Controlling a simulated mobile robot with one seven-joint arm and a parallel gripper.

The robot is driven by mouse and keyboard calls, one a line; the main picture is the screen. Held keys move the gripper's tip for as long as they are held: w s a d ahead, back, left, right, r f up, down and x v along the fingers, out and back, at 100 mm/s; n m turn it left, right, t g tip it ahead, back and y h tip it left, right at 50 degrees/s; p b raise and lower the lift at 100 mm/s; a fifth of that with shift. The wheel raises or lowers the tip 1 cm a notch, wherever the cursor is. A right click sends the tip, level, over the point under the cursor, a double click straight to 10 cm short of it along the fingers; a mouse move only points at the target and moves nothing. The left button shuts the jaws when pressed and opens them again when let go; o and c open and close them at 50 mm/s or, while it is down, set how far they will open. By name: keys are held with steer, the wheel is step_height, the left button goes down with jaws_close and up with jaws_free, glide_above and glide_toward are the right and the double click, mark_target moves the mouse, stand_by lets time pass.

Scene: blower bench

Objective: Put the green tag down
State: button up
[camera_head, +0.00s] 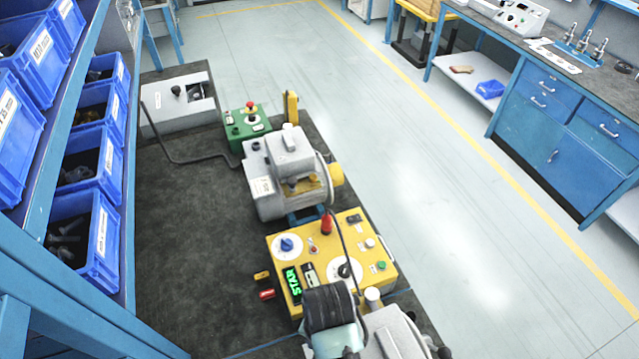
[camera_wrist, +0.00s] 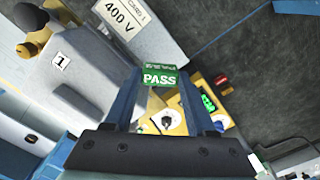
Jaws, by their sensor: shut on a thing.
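The green tag (camera_wrist: 160,77), with white lettering reading PASS, is in the wrist view between the tips of my gripper (camera_wrist: 165,84). The blue fingers are shut on it and hold it at its edges. In that view it overlaps the yellow control box (camera_wrist: 185,106) and grey machine behind it; I cannot tell its height above them. I cannot make out the tag or my fingertips in the head view. The yellow control box (camera_head: 328,255), with knobs and a green lit STAR sign, sits on the dark bench mat in the head view.
A grey blower (camera_head: 285,175) and a green box with a red button (camera_head: 247,125) stand behind the yellow box. Small red (camera_head: 266,294) and yellow (camera_head: 261,276) pieces lie left of it. Bare mat (camera_head: 190,240) is left; blue bins (camera_head: 88,230) line the shelf.

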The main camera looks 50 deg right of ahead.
steer(key=shift+f+p, duration=0.45)
steer(key=shift+f, duration=2.65)
steer(key=shift+f, duration=0.15)
steer(key=o, duration=1.3)
steer(key=shift+o, duration=0.2)
step_height(320, 180, up, 12)
steer(key=shift+r+b, duration=0.2)
steer(key=shift+b, duration=0.55)
